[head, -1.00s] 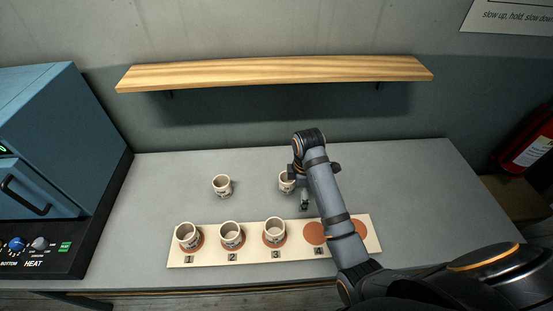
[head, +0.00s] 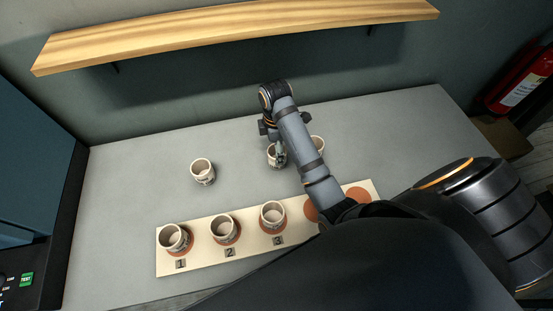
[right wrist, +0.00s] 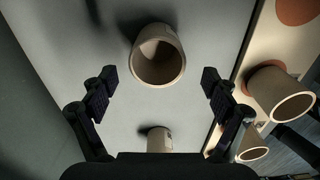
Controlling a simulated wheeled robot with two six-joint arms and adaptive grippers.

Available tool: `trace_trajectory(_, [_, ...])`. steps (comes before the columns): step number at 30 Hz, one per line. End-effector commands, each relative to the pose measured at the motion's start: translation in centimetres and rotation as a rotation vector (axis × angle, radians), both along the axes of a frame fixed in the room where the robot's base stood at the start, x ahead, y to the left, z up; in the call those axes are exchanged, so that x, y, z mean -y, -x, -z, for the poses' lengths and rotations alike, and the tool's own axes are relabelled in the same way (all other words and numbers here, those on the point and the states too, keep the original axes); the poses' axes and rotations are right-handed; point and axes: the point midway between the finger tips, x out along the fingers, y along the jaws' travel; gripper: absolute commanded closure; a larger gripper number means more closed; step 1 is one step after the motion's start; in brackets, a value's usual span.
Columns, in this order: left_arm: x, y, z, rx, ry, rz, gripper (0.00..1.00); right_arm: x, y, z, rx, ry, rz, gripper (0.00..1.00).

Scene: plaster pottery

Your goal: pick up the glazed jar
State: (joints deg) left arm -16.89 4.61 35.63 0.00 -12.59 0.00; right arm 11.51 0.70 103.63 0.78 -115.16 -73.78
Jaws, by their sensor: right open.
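Several similar cream jars stand on the grey table; I cannot tell which is the glazed one. In the head view, one jar (head: 202,171) stands at the left, another (head: 275,157) beneath my right gripper, and a third (head: 317,144) is partly hidden behind my arm. My right gripper (head: 279,152) points down and is partly hidden by its arm. In the right wrist view, the right gripper (right wrist: 160,78) is open, with a wide-mouthed jar (right wrist: 158,55) ahead between its fingers, not gripped. Another jar (right wrist: 159,140) is lower in that view. My left gripper is out of view.
A pale board (head: 200,258) at the front holds jars at spots 1 (head: 174,238), 2 (head: 224,228) and 3 (head: 272,215). Brown round spots (head: 357,194) to their right are bare. A wooden shelf (head: 235,32) hangs above. The table's right part is clear.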

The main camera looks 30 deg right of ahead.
Motion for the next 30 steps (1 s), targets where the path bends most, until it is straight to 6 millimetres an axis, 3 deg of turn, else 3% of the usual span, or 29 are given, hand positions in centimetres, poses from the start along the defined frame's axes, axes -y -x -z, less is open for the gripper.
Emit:
trace_trajectory(3, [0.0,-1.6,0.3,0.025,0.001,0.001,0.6,0.1,-0.1,0.4,0.0,0.0,0.0,0.13])
trace_trajectory(9, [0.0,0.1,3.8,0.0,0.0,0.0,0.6,0.7,-0.5,3.7,0.0,0.002,0.001,0.13])
trace_trajectory(13, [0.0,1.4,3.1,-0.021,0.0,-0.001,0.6,0.6,-0.4,4.7,-0.002,0.0,0.0,0.13])
trace_trajectory(20, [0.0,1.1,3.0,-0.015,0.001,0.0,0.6,0.6,-0.5,4.9,0.001,0.0,0.0,0.14])
trace_trajectory(30, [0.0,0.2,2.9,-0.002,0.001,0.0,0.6,0.6,-0.5,4.9,0.001,0.0,0.0,0.6])
